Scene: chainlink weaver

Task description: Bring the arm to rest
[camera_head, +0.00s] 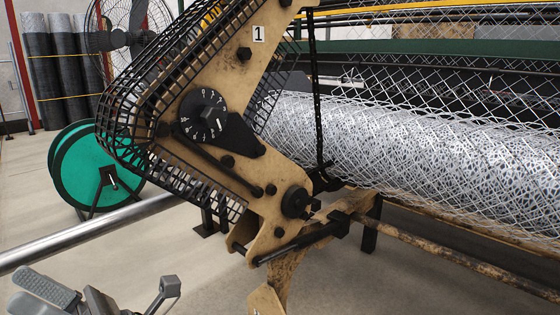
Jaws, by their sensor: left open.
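My left gripper (108,288) shows at the bottom left corner, cut off by the lower edge. Its grey fingers stand apart and nothing is between them. It is in front of the weaver and below a long bare metal bar (90,234), apart from both as far as I can see. The weaver's tan end frame (180,154) carries a round black dial (204,115) with white numbers and a black mesh guard (150,92). My right gripper is not in view.
A large roll of chainlink mesh (400,150) lies across the right side. A green reel (80,172) stands at the left. A rusty rod (450,254) runs low at the right. Dark mesh rolls (62,60) stand by the back wall. Floor is clear at the lower left.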

